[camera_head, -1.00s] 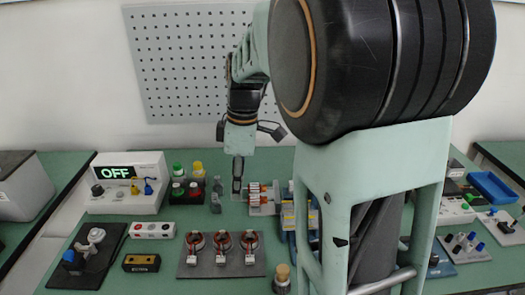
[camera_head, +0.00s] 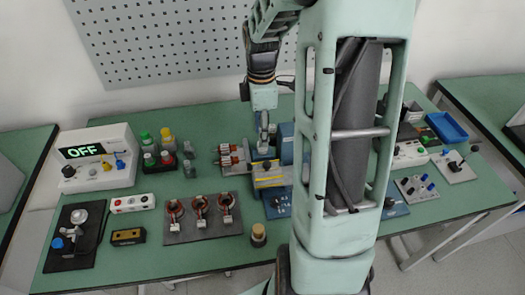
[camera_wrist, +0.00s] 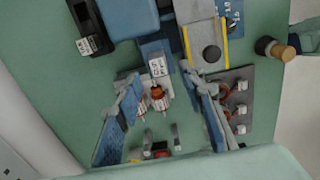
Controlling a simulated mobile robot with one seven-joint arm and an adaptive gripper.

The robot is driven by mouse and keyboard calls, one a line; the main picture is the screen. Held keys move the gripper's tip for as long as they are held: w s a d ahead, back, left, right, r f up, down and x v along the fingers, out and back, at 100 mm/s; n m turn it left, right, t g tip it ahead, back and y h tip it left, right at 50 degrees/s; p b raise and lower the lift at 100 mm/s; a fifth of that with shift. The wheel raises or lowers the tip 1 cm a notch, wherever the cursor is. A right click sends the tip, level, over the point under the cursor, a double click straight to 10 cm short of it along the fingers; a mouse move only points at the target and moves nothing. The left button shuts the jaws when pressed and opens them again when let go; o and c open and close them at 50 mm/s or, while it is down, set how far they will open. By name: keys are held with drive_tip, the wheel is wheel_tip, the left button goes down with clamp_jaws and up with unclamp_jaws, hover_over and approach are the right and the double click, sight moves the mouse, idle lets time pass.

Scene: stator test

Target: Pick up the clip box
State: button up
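My gripper (camera_head: 263,138) points down over the green bench, beside the right end of the red and white wound parts. In the wrist view its two blue-padded fingers (camera_wrist: 160,86) are spread wide, with nothing held between them. An orange and white wound part (camera_wrist: 157,98) shows lower down between the fingers. I cannot tell for certain which thing is the clip box.
A blue fixture with a yellow-striped grey block (camera_head: 268,180) stands close to the gripper. Three copper-coloured coils sit on a grey plate (camera_head: 203,232) in front. The OFF meter (camera_head: 98,172) is at left, and a blue tray (camera_head: 447,127) at right. My arm hides part of the bench.

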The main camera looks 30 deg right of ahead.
sight(262, 153)
drive_tip(key=shift+d+f, duration=0.15)
drive_tip(key=shift+f, duration=2.6)
drive_tip(key=shift+c, duration=0.6)
clamp_jaws()
